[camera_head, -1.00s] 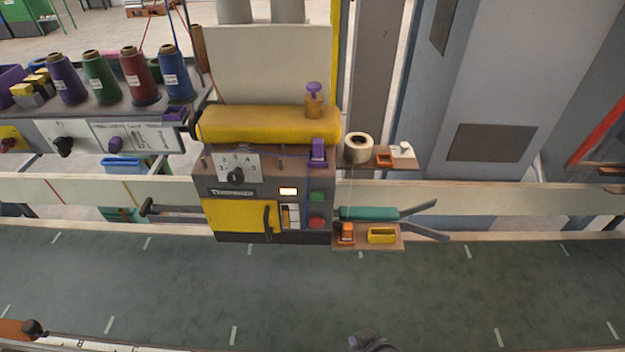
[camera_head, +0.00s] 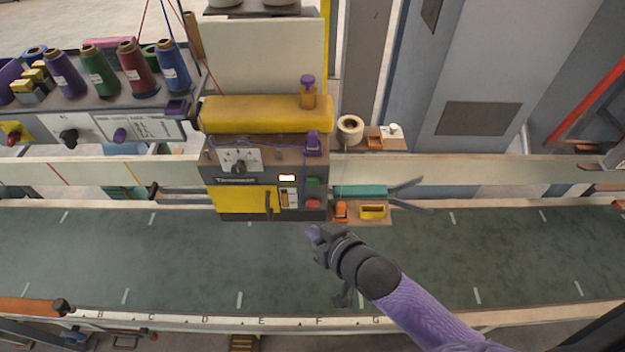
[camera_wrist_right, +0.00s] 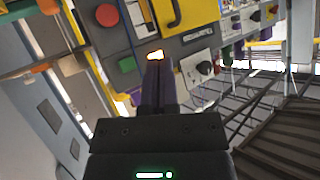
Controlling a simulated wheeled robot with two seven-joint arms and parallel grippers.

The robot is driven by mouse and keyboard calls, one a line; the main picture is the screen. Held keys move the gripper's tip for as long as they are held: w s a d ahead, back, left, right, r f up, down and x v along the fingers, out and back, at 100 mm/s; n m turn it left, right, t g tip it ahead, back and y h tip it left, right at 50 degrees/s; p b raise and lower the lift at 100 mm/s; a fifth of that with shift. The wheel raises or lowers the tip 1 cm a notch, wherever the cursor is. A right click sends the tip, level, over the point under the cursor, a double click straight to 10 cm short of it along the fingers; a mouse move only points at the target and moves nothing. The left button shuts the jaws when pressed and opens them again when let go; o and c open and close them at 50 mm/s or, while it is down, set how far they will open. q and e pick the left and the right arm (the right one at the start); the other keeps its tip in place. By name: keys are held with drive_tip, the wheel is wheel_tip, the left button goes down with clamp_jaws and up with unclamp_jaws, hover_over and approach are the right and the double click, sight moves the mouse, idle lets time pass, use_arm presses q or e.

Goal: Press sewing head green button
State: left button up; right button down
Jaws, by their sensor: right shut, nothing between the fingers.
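The sewing head (camera_head: 265,185) is a grey box with a yellow door. Its green button (camera_head: 313,182) sits on the right of the panel, beside a lit display (camera_head: 287,178) and above a red button (camera_head: 313,203). In the right wrist view the picture is turned over, with the green button (camera_wrist_right: 127,65) just left of my fingertips and the red button (camera_wrist_right: 107,15) higher up. My right gripper (camera_head: 313,232) is shut and empty, in front of and below the panel in the head view. I see no contact with the button. My left gripper is out of view.
A small shelf with an orange item (camera_head: 341,210) and a yellow holder (camera_head: 372,211) juts out right of the panel. Thread cones (camera_head: 100,72) stand on the left. The green conveyor belt (camera_head: 150,260) is clear.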

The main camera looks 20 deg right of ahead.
sight(313, 181)
drive_tip(key=w+d+b, duration=0.2)
drive_tip(key=w+b, duration=0.3)
drive_tip(key=w, duration=0.3)
drive_tip(key=shift+w+d, duration=0.2)
drive_tip(key=shift+w, duration=0.15)
idle(1.8)
drive_tip(key=shift+w+d, duration=0.15)
drive_tip(key=shift+w, duration=0.15)
